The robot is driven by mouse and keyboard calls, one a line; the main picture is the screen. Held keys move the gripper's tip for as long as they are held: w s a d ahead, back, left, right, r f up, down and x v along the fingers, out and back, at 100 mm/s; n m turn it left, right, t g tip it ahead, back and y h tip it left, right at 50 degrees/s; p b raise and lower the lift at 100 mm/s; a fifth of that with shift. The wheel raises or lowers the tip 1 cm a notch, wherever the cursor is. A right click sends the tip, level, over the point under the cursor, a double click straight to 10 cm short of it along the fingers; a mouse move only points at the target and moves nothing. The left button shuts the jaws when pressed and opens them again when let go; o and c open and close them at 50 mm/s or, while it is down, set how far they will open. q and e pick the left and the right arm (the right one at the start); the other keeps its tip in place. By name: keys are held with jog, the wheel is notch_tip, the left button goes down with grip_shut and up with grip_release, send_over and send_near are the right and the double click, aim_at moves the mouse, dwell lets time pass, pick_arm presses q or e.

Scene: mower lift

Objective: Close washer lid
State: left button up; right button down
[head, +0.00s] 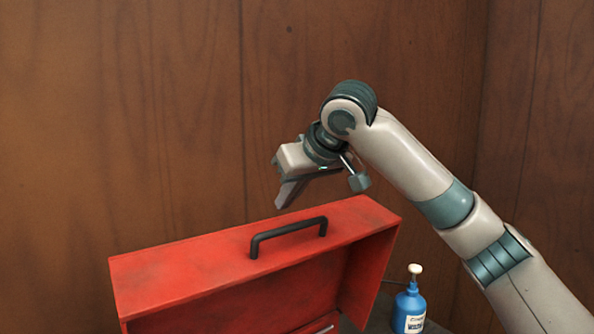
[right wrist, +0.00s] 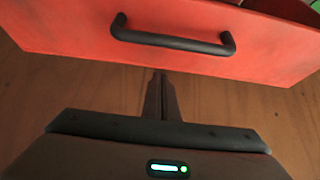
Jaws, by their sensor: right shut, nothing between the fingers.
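The red washer lid (head: 200,265) stands raised in the lower middle of the head view, its hollow inner side facing me. A black handle (head: 288,236) is fixed on its upper face. In the right wrist view the lid (right wrist: 70,40) fills the top, with the handle (right wrist: 172,40) across it. My right gripper (head: 280,206) is above and behind the lid, pointing down. Its fingers (right wrist: 162,80) are together and empty, close to the lid's edge; I cannot tell whether they touch it. My left gripper is out of view. The washer's body is mostly below the frame.
A blue bottle with a white cap (head: 410,308) stands right of the lid on a dark surface. A brown wooden wall (head: 120,120) is behind, with a corner at the right. The space above the lid's left part is free.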

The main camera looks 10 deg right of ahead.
aim_at(299, 223)
jog(key=s+p, duration=0.1)
jog(key=s+d+f, duration=0.1)
jog(key=s, duration=0.1)
jog(key=shift+d+f+p, duration=0.1)
jog(key=shift+p, duration=0.25)
jog(key=shift+s+d+f, duration=0.1)
jog(key=shift+s+f, duration=0.1)
jog(key=shift+s, duration=0.05)
jog(key=shift+w+f, duration=0.1)
